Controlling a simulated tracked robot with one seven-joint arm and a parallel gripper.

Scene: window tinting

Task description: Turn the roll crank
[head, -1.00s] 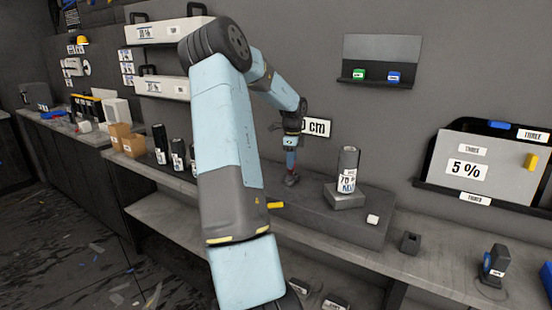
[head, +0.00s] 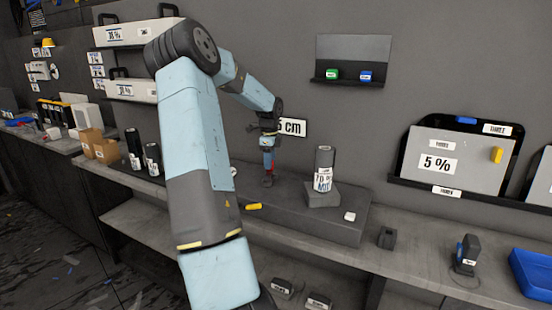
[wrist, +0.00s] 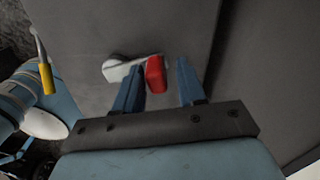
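In the wrist view the crank shows as a pale lever (wrist: 122,68) with a red handle (wrist: 155,73) at its right end. My gripper (wrist: 157,88) is open, with its two blue fingers on either side of the red handle. The left finger is close to the handle; a clear gap shows before the right one. I cannot tell whether the left finger touches it. In the head view my gripper (head: 268,172) points down at the raised grey platform, and the crank is hard to make out there. A dark roll with a white label (head: 324,172) stands upright on a block to its right.
A yellow-handled tool (head: 253,206) lies near the platform's front edge, and a small white block (head: 349,216) lies at its right. Several dark rolls and cardboard boxes (head: 100,146) stand to the left. A blue tray (head: 531,272) is at the far right.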

